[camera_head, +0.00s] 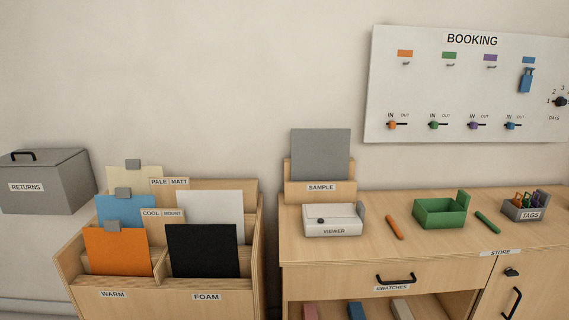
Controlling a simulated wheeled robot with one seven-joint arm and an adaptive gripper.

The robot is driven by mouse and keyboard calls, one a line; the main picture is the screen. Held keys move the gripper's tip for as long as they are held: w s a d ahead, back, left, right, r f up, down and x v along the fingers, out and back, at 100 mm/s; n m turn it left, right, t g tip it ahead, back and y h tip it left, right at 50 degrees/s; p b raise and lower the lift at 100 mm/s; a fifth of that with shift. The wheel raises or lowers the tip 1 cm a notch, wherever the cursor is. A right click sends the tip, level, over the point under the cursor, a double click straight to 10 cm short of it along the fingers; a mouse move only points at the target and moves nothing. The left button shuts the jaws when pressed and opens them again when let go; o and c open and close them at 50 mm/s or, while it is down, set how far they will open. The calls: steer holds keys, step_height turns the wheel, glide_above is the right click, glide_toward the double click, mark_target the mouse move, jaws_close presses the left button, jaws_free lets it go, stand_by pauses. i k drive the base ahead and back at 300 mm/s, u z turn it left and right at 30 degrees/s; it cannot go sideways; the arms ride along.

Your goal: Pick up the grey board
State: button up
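A flat grey board (320,154) stands upright in the wooden holder labelled SAMPLE (320,190), at the back left of the wooden cabinet top. Its lower edge is hidden behind the holder's front. My gripper is not in view.
A white VIEWER box (332,220) stands just in front of the SAMPLE holder. An orange stick (394,228), a green tray (440,213) and a TAGS box (524,208) lie to the right. A wooden rack (74,272) of coloured boards stands left, beside the grey RETURNS box (48,182).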

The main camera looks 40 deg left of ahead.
mark_target(318, 155)
steer(key=u, duration=0.85)
steer(key=i, duration=0.8)
steer(key=u, duration=0.7)
